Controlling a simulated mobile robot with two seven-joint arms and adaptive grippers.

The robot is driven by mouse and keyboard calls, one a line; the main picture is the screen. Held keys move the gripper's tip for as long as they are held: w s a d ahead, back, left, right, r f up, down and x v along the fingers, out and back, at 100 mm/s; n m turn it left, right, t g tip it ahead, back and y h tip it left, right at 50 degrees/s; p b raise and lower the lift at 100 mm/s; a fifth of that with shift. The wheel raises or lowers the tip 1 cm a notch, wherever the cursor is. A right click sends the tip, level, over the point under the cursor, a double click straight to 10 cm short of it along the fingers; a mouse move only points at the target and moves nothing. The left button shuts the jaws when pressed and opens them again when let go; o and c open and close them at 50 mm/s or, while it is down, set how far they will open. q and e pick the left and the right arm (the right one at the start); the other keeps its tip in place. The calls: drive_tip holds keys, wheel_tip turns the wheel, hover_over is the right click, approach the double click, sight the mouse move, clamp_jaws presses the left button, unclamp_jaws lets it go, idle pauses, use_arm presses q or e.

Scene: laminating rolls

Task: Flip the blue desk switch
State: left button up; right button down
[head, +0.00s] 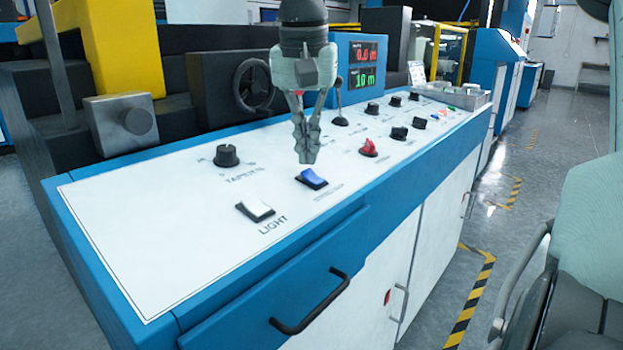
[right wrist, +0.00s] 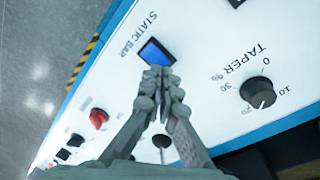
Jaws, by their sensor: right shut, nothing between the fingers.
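The blue switch (head: 312,178) is a small rocker on the white sloped desk panel, in the middle of the head view. It also shows in the right wrist view (right wrist: 155,52), beside the printed words STATIC BAR. My right gripper (head: 307,158) hangs down from above with its fingers shut and empty. Its fingertips are just above and behind the blue switch in the head view. In the right wrist view the fingertips (right wrist: 157,72) overlap the lower edge of the switch; I cannot tell whether they touch it. My left gripper is not in view.
A white LIGHT switch (head: 255,210) lies left of the blue one. A black TAPER knob (head: 227,155) is behind it, a red knob (head: 368,147) to its right. A thin black lever (head: 339,105) and a display box (head: 362,70) stand farther back. The panel's front left is clear.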

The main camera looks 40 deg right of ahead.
sight(308, 173)
drive_tip(key=shift+f+b, duration=0.45)
drive_tip(key=shift+f, duration=0.45)
drive_tip(key=shift+r, duration=0.1)
wheel_tip(308, 173, up, 5)
drive_tip(key=p, duration=0.5)
drive_tip(key=shift+r, duration=0.95)
